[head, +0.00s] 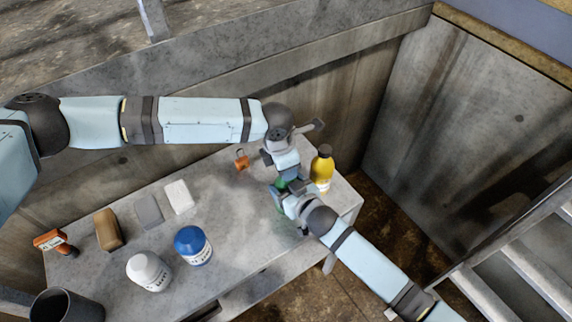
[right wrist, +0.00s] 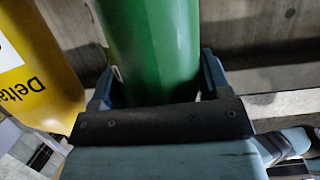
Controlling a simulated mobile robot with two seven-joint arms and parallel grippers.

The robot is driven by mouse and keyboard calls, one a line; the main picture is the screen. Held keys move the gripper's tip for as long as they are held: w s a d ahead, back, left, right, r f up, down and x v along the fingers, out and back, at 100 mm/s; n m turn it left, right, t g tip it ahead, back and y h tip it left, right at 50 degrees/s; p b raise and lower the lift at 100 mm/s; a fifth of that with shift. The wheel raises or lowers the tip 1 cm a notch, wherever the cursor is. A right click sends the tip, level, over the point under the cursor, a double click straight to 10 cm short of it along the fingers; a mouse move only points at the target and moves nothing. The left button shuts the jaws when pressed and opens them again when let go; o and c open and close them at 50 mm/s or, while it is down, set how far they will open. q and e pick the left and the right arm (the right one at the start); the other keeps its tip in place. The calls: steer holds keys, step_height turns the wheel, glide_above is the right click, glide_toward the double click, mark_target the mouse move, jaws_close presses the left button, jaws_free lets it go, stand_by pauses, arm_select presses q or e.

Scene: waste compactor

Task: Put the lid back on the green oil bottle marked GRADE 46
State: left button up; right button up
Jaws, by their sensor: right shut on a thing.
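The green bottle (head: 280,209) stands on the grey table, mostly hidden by my grippers in the head view. In the right wrist view the green bottle (right wrist: 155,45) sits between the fingers of my right gripper (right wrist: 158,92). My right gripper (head: 281,188) is shut on it. My left gripper (head: 287,172) points down just above the bottle's top. Its fingertips, anything between them, the lid and the bottle's mouth are hidden. The GRADE 46 marking does not show.
A yellow bottle (head: 321,171) with a dark cap stands close right. An orange padlock (head: 241,159) lies left. Further left are white (head: 179,197), grey (head: 148,211) and brown (head: 108,230) blocks, a blue-capped bottle (head: 193,245), a white bottle (head: 149,271) and a dark cup (head: 66,306).

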arm_select(q)
steer(key=o, duration=0.9)
steer(key=shift+o, duration=0.2)
steer(key=shift+r, duration=2.3)
steer(key=shift+c, duration=0.3)
